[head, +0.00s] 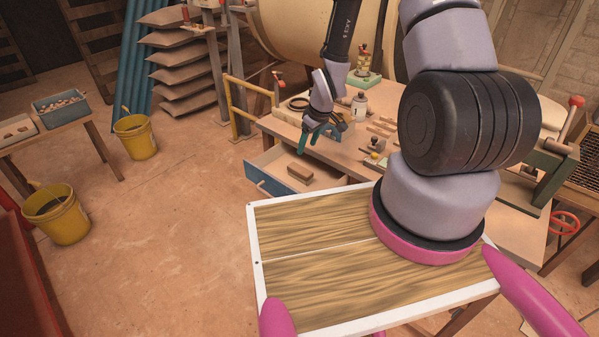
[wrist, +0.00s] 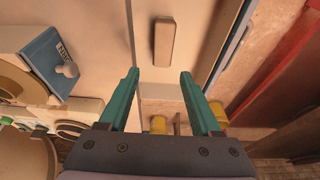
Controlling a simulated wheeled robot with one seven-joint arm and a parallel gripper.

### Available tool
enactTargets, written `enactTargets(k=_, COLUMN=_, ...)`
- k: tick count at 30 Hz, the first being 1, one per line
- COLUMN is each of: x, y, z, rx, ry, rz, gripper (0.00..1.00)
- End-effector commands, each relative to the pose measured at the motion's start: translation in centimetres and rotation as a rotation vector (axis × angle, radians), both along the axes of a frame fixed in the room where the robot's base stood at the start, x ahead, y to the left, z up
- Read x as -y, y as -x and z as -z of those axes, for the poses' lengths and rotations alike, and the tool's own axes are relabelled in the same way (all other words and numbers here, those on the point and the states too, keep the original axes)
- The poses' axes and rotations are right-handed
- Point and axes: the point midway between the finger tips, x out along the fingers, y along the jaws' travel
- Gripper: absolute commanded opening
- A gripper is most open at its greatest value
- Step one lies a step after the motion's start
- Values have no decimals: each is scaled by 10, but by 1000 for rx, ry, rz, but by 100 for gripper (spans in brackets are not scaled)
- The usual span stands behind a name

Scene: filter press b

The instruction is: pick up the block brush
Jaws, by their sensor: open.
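The block brush looks like a brown rectangular block (head: 300,172) lying in an open drawer (head: 262,186) with a blue front. In the wrist view the brush (wrist: 164,41) lies lengthwise, beyond the fingertips and roughly midway between them. My gripper (head: 312,138) has teal fingers and hangs above the drawer, over the brush and apart from it. In the wrist view my gripper (wrist: 160,74) is open, with nothing between its fingers. The brush's underside is hidden.
The workbench (head: 357,163) holds a white bottle (head: 359,106) and several small tools behind the drawer. A blue box (wrist: 51,58) is left of the fingers in the wrist view. A yellow rail (head: 236,108) stands left of the bench.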

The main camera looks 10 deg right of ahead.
Motion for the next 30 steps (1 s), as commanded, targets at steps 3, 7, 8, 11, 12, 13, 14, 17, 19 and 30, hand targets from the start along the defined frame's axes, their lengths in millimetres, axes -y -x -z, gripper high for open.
enactTargets(k=3, x=-4, y=5, z=17, rx=-5, ry=-4, rz=-24, gripper=65)
enactTargets(k=7, x=-7, y=4, z=32, rx=-7, ry=-6, rz=-30, gripper=65)
enactTargets(k=8, x=-8, y=3, z=36, rx=-8, ry=-5, rz=-29, gripper=65)
enactTargets(k=11, x=-10, y=-1, z=52, rx=-7, ry=-5, rz=-29, gripper=65)
enactTargets(k=12, x=-12, y=-3, z=58, rx=-8, ry=-5, rz=-29, gripper=65)
enactTargets(k=13, x=-12, y=-4, z=61, rx=-7, ry=-5, rz=-30, gripper=65)
enactTargets(k=14, x=-13, y=-5, z=65, rx=-6, ry=-5, rz=-30, gripper=65)
enactTargets(k=17, x=-14, y=-7, z=72, rx=-6, ry=-4, rz=-29, gripper=65)
enactTargets(k=19, x=-15, y=-8, z=76, rx=-6, ry=-4, rz=-28, gripper=65)
enactTargets(k=30, x=-21, y=-20, z=121, rx=-5, ry=-5, rz=-29, gripper=65)
